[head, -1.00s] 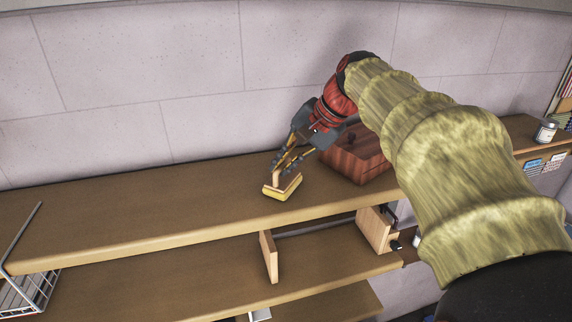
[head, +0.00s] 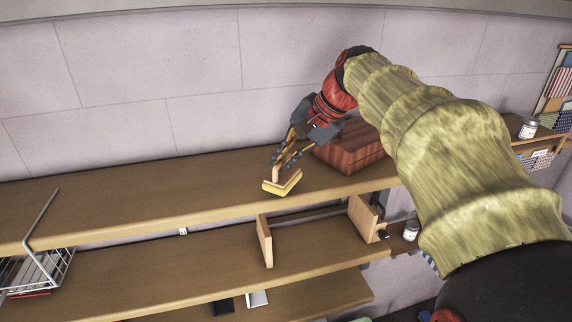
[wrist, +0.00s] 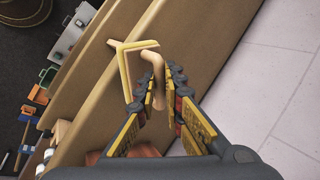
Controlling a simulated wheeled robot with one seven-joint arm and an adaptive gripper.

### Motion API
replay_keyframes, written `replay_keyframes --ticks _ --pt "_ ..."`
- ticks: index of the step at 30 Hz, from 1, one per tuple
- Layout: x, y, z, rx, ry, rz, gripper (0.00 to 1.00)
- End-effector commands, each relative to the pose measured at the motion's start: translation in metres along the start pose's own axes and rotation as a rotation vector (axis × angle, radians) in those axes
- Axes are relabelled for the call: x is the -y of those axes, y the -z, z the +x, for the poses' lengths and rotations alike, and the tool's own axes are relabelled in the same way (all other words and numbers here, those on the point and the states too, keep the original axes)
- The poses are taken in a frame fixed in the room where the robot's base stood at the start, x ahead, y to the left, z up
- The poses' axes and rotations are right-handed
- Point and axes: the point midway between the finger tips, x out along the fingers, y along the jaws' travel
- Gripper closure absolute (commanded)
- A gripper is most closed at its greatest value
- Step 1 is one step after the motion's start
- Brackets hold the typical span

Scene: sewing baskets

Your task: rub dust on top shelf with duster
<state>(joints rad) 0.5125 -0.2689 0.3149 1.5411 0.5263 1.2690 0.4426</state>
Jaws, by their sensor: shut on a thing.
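The duster (head: 283,184) has a yellow pad under a pale wooden back and handle. It is over the top shelf (head: 120,205), near the front edge, and looks tilted. I cannot tell whether the pad touches the wood. My gripper (head: 279,163) comes down from the upper right and is shut on the duster's handle. In the wrist view the duster (wrist: 124,62) extends beyond the fingertips of my gripper (wrist: 163,78), its handle between them. I cannot make out any dust on the shelf.
A reddish-brown wooden box (head: 350,150) stands on the top shelf just right of my gripper. A wire basket (head: 40,268) is at the far left. A jar (head: 527,128) stands at the right. The top shelf's left stretch is clear, with a wall behind.

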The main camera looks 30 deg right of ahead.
Motion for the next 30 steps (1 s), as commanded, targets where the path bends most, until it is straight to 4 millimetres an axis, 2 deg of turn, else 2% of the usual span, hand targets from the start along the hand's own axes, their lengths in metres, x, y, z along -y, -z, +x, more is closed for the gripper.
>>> replay_keyframes --ticks 18,30 --pt "0.030 -0.013 -0.041 0.005 -0.001 -0.004 1.00" --pt "0.032 -0.014 -0.043 0.006 -0.002 -0.004 1.00"
